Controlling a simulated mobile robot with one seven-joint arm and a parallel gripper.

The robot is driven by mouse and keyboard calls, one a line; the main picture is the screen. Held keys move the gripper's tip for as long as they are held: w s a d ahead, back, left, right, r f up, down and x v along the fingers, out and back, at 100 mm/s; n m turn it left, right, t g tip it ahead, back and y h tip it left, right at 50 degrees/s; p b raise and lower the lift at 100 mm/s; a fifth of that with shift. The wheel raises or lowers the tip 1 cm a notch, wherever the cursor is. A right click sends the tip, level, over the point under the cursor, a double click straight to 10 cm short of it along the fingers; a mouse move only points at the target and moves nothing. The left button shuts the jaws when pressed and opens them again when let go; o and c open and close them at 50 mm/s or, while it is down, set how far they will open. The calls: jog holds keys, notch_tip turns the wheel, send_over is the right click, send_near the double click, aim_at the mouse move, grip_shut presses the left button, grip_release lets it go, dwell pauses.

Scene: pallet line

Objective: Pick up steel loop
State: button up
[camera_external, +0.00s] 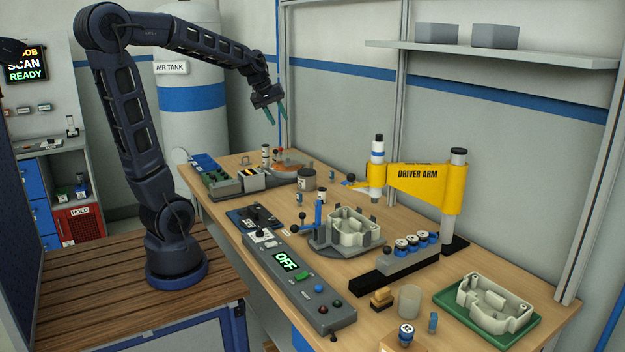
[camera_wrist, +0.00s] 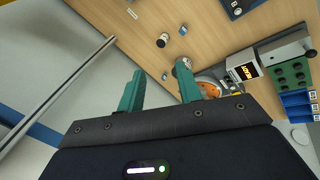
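A small grey loop (camera_external: 245,160), likely the steel loop, stands on a grey block at the far left end of the workbench. In the wrist view, the matching grey block lies at the upper right, where I cannot make out the loop clearly. My gripper (camera_external: 277,113) is high above the back of the bench, to the right of the loop and well apart from it. Its two teal fingers are spread with nothing between them, and they also show in the wrist view (camera_wrist: 160,88).
A block with a yellow-black label (camera_external: 250,178) and green and blue bins (camera_external: 205,168) surround the loop's spot. An orange round fixture with levers (camera_external: 285,168) and a grey cup (camera_external: 307,180) stand to its right. The yellow driver arm (camera_external: 417,180) rises farther right.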

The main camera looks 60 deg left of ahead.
jog(key=w+a+f+n, duration=0.3)
jog(key=w+a+n, duration=0.1)
jog(key=a, duration=0.6)
jog(key=w+a+f+n+t, duration=0.15)
jog(key=w+a+n, duration=0.3)
jog(key=a, duration=0.55)
jog(key=w+a+f+n+g, duration=0.1)
jog(key=w+a+f+n, duration=0.3)
jog(key=a, duration=0.5)
jog(key=s+a+f+n+y, duration=0.15)
jog(key=a+f+n, duration=0.25)
jog(key=a+f, duration=0.55)
jog(key=s+a+f+n, duration=0.3)
jog(key=a+f+n, duration=0.1)
jog(key=a, duration=1)
jog(key=s+a+f+n+y, duration=0.1)
jog(key=s+a+f+n, duration=0.1)
jog(key=a+f+n, duration=0.65)
jog(key=w+a+f+m, duration=0.1)
jog(key=w+f, duration=0.1)
jog(key=w+a+f+m, duration=0.1)
jog(key=w+f, duration=0.1)
jog(key=w+a+f+m+t, duration=0.1)
jog(key=a+f+m, duration=0.1)
jog(key=shift+w+a+f, duration=0.1)
jog(key=shift+w+f, duration=0.15)
jog(key=shift+w, duration=0.15)
jog(key=shift+c, duration=0.2)
grip_shut()
